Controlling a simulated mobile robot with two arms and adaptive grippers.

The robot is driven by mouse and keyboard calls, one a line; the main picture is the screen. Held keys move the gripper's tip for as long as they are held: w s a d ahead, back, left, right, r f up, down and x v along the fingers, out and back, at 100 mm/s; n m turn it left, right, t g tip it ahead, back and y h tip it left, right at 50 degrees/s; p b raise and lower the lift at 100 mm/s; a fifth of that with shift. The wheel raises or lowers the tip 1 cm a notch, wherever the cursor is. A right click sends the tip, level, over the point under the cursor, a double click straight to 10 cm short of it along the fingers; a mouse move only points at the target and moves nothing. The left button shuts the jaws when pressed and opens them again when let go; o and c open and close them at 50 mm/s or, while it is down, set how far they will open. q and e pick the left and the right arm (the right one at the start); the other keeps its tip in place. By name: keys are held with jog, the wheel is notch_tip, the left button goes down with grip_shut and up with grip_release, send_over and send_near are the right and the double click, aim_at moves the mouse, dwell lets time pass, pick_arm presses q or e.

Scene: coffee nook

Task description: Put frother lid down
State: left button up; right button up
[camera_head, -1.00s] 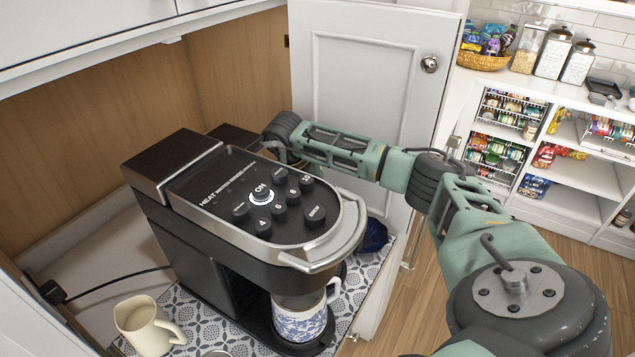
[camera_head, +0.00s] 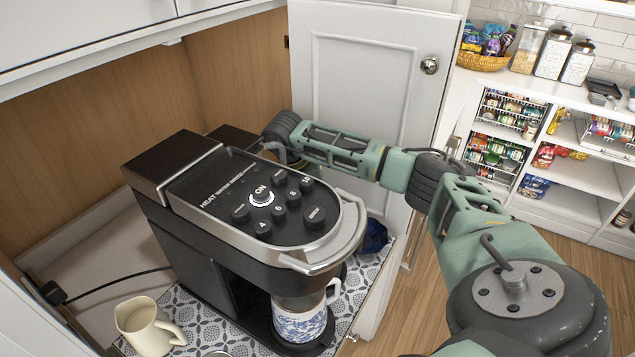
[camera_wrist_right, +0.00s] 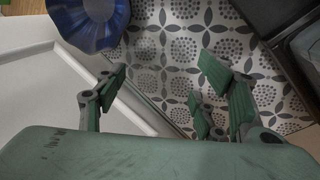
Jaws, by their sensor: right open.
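I cannot make out the frother lid in either view. My right gripper (camera_wrist_right: 163,82) is open in the right wrist view, with nothing visible between its fingers. It is over the patterned mat (camera_wrist_right: 165,50), which also shows in the head view (camera_head: 205,320). In the head view my right arm reaches behind the coffee machine (camera_head: 190,190), which hides the gripper's fingers. Something brownish shows beside the wrist there, too covered to name. My left gripper is out of view.
A blue fluted object (camera_wrist_right: 92,22) lies on the mat beside the white cabinet door (camera_head: 365,80). A blue-patterned mug (camera_head: 300,322) stands under the machine's spout. A cream pitcher (camera_head: 145,325) stands at the front left. A cable (camera_head: 120,280) runs left.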

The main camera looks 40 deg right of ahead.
jog(key=p+v, duration=0.4)
jog(key=v, duration=0.4)
jog(key=shift+s, duration=0.1)
